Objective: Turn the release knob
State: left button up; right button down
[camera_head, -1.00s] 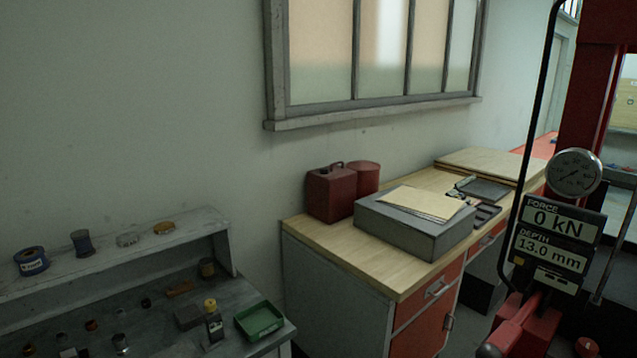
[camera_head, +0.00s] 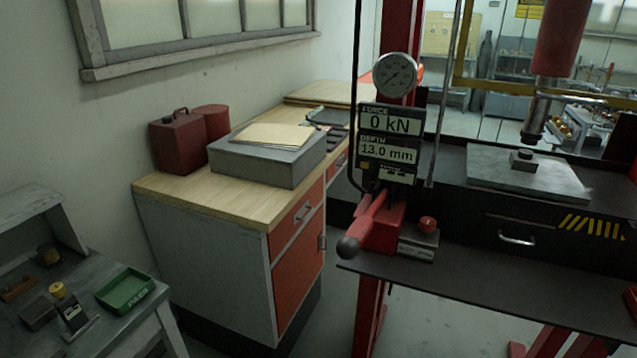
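A small red round knob (camera_head: 428,224) sits on a grey block with a label (camera_head: 417,246) at the left end of the press bench. I take it to be the release knob, but its label is too small to read. Just left of it is a red pump body (camera_head: 384,228) with a lever ending in a dark ball (camera_head: 348,247). Above them a display (camera_head: 389,141) reads force 0 kN and depth 13.0 mm, with a round gauge (camera_head: 396,74) on top. Neither of my grippers is in view.
The red press ram (camera_head: 560,40) hangs over a grey plate (camera_head: 525,172) bearing a small dark block (camera_head: 523,159). A wooden-topped cabinet (camera_head: 230,210) stands left of the press. A grey workbench with a green tray (camera_head: 126,289) is at lower left. Floor shows between them.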

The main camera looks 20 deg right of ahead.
aim_at(427, 224)
jog(key=z, duration=1.2)
jog(key=j, duration=0.1)
jog(key=i, duration=0.05)
